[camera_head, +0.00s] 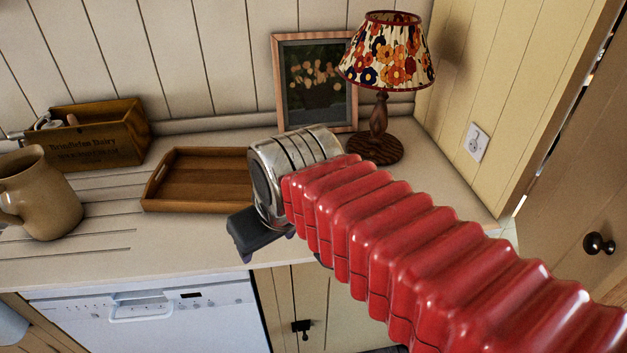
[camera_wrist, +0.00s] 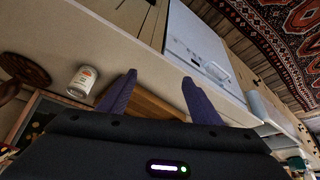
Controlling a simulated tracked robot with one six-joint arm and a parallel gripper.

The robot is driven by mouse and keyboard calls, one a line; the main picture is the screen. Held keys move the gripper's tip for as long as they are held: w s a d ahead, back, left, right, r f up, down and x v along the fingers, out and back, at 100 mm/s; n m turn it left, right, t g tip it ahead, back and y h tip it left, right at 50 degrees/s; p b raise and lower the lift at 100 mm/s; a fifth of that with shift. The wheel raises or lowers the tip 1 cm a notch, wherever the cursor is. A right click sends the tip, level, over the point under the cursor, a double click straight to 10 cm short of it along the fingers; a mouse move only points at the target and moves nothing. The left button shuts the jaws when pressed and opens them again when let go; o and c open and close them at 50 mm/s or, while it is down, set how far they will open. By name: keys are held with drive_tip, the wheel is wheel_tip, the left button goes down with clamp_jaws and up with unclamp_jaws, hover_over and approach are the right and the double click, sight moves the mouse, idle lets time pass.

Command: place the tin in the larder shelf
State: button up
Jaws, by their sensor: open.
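A white tin (camera_wrist: 82,81) with an orange mark on its label stands on the pale counter in the wrist view. It is left of my gripper (camera_wrist: 158,76) and apart from it. My gripper's two purple fingers are spread wide, with no object held between them. In the head view only the dark edge of my gripper (camera_head: 255,236) shows, above the counter's front edge. My arm hides the rest of it, and the tin does not show there. I cannot make out the larder shelf in either view.
On the counter (camera_head: 110,255) stand a wooden tray (camera_head: 165,204), a jug (camera_head: 42,195), a dairy crate (camera_head: 92,150), a flowered lamp (camera_head: 388,55) and a framed picture (camera_head: 317,82). A white dishwasher (camera_head: 160,320) is below. A knobbed wooden door (camera_head: 570,200) is at the right.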

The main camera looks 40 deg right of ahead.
drive_tip(key=o, duration=0.3)
drive_tip(key=shift+n+g, duration=0.4)
drive_tip(key=shift+g, duration=0.2)
drive_tip(key=w+d+r, duration=0.1)
drive_tip(key=w, duration=0.1)
drive_tip(key=w+d+r, duration=0.1)
drive_tip(key=w, duration=0.1)
drive_tip(key=w+d, duration=0.2)
drive_tip(key=shift+r, duration=0.4)
drive_tip(key=w+d+f+n+g, duration=0.1)
drive_tip(key=w+d, duration=0.4)
drive_tip(key=d, duration=0.1)
drive_tip(key=w+d+f+n+g, duration=0.1)
drive_tip(key=w+d, duration=0.4)
drive_tip(key=d, duration=0.2)
drive_tip(key=w+d+f+g, duration=0.2)
drive_tip(key=w+d, duration=0.4)
drive_tip(key=d, duration=0.1)
drive_tip(key=shift+w+d+n, duration=0.1)
drive_tip(key=shift+d+n, duration=0.15)
drive_tip(key=shift+n, duration=0.15)
drive_tip(key=shift+w+d+f, duration=0.1)
drive_tip(key=shift+d+f, duration=0.1)
drive_tip(key=shift+d, duration=0.05)
drive_tip(key=shift+f, duration=4.3)
